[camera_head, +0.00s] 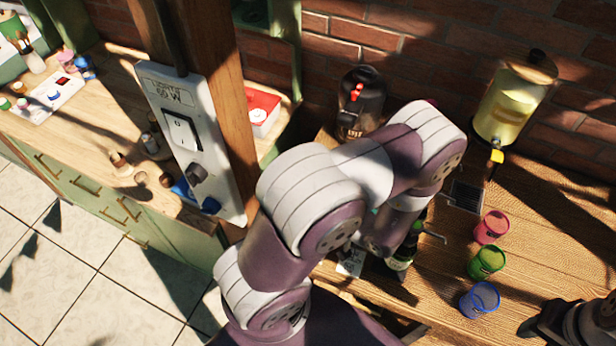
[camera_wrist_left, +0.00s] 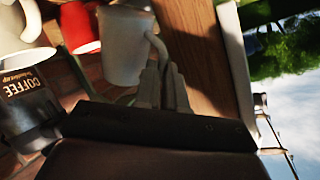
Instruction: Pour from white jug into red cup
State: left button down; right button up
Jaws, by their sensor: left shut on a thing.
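The white jug (camera_wrist_left: 124,48) is in the upper middle of the left wrist view, with its handle on the right side. My left gripper (camera_wrist_left: 160,88) is shut on that handle. A red cup (camera_wrist_left: 80,28) shows just left of the jug, partly cut off by the top edge; I cannot tell whether they touch. In the head view my left arm hides the left gripper and jug. A pinkish-red cup (camera_head: 491,227) stands on the wooden table there. My right gripper (camera_head: 535,326) is dark, low at the right edge; its jaws are unclear.
A green cup (camera_head: 486,262) and a blue cup (camera_head: 480,299) stand in front of the pinkish-red one. A yellow dispenser (camera_head: 513,100) and a dark canister (camera_head: 361,102) stand by the brick wall. A coffee container (camera_wrist_left: 30,108) and a pale vessel (camera_wrist_left: 18,32) are left of the jug.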

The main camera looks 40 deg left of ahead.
pick_arm(q)
jog(key=s+n+y+b, duration=0.1)
jog(key=s+d+f+n+t+b, duration=0.1)
jog(key=s+d+f+n+y+b, duration=0.1)
jog(key=s+b, duration=0.1)
jog(key=shift+d+f+y, duration=0.15)
jog(key=shift+d+y, duration=0.05)
jog(key=shift+y, duration=0.1)
jog(key=shift+a, duration=0.1)
dwell(1.4)
jog(key=s+n, duration=0.1)
jog(key=s+d+n+y+b, duration=0.1)
jog(key=shift+d+r+n+t+y+b, duration=0.1)
jog(key=shift+r+n+t+y+b, duration=0.2)
jog(key=shift+r+t, duration=0.1)
jog(key=shift+w+f, duration=0.1)
